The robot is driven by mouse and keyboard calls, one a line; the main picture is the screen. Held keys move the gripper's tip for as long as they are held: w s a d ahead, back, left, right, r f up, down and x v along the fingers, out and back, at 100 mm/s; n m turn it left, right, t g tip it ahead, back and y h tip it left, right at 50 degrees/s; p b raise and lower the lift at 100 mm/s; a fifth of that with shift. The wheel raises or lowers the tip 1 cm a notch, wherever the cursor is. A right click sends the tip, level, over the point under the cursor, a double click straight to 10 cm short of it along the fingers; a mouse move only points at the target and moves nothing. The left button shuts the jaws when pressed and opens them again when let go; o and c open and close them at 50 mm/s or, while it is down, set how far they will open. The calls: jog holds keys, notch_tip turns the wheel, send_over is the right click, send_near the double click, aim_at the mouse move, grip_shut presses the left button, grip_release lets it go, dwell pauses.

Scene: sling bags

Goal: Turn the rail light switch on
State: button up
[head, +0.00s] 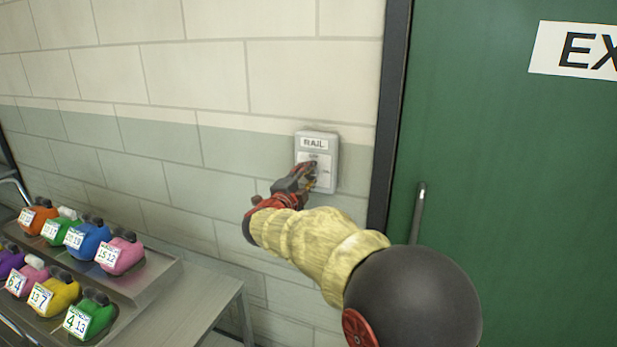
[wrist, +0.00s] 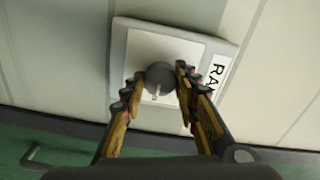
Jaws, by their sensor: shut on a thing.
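The rail light switch (head: 328,160) is a pale grey box on the block wall, labelled RAIL, left of the green door. In the wrist view the switch plate (wrist: 140,50) shows turned on its side, with a round grey knob (wrist: 160,76) and a small light pointer on it. My gripper (head: 312,172) is at the switch face, and in the wrist view its two fingers (wrist: 158,88) stand on either side of the knob, shut on it. In the head view the fingers hide part of the switch face and the knob.
A green door (head: 500,200) with a dark frame (head: 389,120), a handle (head: 418,212) and an EXIT sign (head: 575,50) is right of the switch. A metal table (head: 205,300) at lower left bears trays of colourful numbered bags (head: 88,240). The wall around the switch is clear.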

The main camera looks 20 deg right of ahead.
jog(key=o, duration=1.2)
jog(key=shift+c, duration=0.2)
jog(key=v, duration=1.2)
